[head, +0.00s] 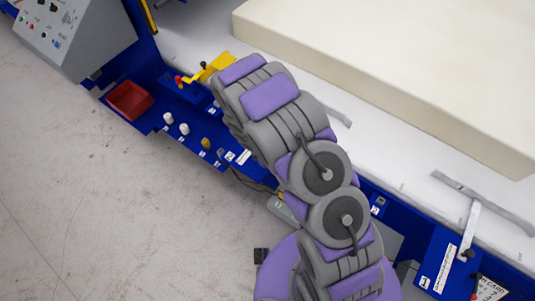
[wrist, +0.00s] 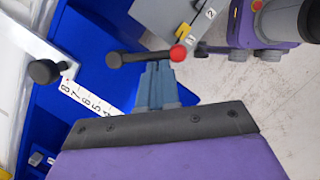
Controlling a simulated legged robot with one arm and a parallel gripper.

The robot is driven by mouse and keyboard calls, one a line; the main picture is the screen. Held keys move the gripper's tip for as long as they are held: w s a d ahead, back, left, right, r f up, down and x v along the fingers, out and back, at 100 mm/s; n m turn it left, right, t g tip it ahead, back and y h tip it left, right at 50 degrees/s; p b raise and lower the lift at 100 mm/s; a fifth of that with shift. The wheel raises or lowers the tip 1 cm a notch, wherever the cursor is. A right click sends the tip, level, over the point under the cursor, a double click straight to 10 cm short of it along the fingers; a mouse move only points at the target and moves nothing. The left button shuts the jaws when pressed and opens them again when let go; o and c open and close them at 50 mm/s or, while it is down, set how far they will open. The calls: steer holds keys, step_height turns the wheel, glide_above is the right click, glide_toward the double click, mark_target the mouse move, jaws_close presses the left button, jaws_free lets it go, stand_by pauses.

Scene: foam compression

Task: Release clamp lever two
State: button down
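My gripper (wrist: 159,68) shows in the wrist view with its two grey-blue fingers close together. Their tips overlap a dark bar with a red ball end (wrist: 178,53); whether they touch it I cannot tell. A black knob (wrist: 45,72) on a pale lever is at the left, apart from the fingers. In the head view the red knob (head: 178,79) and a black knob (head: 203,65) show by a yellow part (head: 215,65), just past my arm's end. My arm hides the fingers there. Another pale lever (head: 470,228) is at the lower right, by a label "1".
A big cream foam block (head: 400,70) lies on the white bed. A blue rail carries a red tray (head: 129,99), white knobs (head: 168,118) and a yellow knob. A grey control box (head: 75,35) stands at the upper left. The floor at left is clear.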

steer(key=d+n+p, duration=0.1)
steer(key=d+n+t+p, duration=0.1)
steer(key=n, duration=0.1)
steer(key=shift+s+r+n, duration=0.1)
steer(key=shift+s+n, duration=0.1)
steer(key=shift+n, duration=0.1)
steer(key=shift+w+d+n+t+y+p, duration=0.1)
steer(key=shift+d+n+t+y+p, duration=0.3)
steer(key=shift+n, duration=0.45)
steer(key=shift+w+d+n+t+y+p, duration=0.1)
steer(key=shift+d+n+p, duration=0.1)
steer(key=shift+d+n, duration=0.45)
steer(key=shift+a+n, duration=0.2)
steer(key=shift+n, duration=0.1)
